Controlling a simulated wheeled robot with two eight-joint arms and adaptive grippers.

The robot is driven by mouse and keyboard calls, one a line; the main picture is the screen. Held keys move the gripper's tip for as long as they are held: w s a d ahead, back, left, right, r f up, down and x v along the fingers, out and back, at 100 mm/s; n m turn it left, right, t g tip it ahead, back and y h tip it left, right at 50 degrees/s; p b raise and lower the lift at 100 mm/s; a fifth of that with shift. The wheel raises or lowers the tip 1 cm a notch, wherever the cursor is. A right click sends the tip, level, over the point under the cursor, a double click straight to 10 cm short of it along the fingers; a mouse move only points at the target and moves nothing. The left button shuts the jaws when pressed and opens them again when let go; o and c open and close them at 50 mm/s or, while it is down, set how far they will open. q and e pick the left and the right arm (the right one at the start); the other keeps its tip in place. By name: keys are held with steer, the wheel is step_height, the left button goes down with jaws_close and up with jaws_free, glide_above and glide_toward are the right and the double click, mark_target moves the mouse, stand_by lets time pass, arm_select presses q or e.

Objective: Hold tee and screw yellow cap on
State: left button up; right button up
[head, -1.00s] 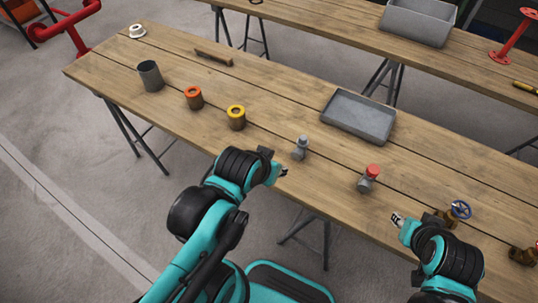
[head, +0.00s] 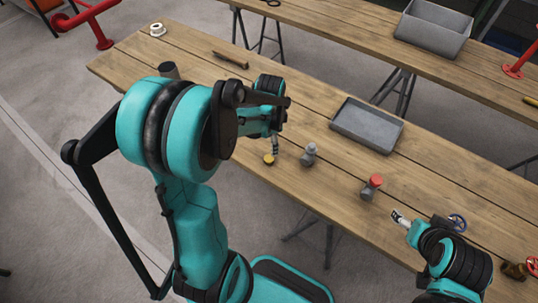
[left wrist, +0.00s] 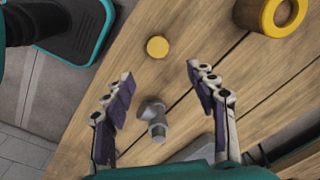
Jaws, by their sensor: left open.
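The yellow cap (head: 268,159) lies on the wooden table near its front edge; it also shows in the left wrist view (left wrist: 157,46). The grey tee (head: 309,154) stands to its right in the head view, bare of any cap, and shows in the left wrist view (left wrist: 153,116). My left gripper (left wrist: 159,70) is open and empty, pointing down, with the cap just beyond its fingertips and the tee between its fingers in that picture. My right gripper (head: 398,216) is off to the right near the front edge; its jaws are too small to read.
A tee with a red cap (head: 371,187) stands between the grey tee and my right gripper. A grey tray (head: 368,125) lies behind. A yellow-rimmed cup (left wrist: 285,15) is beside the cap. A blue-wheeled valve (head: 456,223) is by my right arm.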

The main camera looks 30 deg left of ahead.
mark_target(269, 158)
arm_select(q)
steer(key=shift+w+a+f+m+g, duration=0.2)
steer(key=shift+a+f+m, duration=0.15)
steer(key=shift+f, duration=0.15)
steer(key=shift+w+a+f+m+g, duration=0.1)
steer(key=shift+a+f+m+g, duration=0.2)
steer(key=shift+f, duration=0.2)
steer(key=shift+f, duration=0.1)
steer(key=shift+f, duration=1.2)
steer(key=shift+s+f+b, duration=0.1)
steer(key=shift+b, duration=0.2)
steer(key=f, duration=0.1)
steer(key=f+b, duration=0.1)
steer(key=f, duration=0.1)
steer(key=f+b, duration=0.1)
steer(key=shift+s+d+f, duration=0.25)
steer(key=shift+f, duration=0.3)
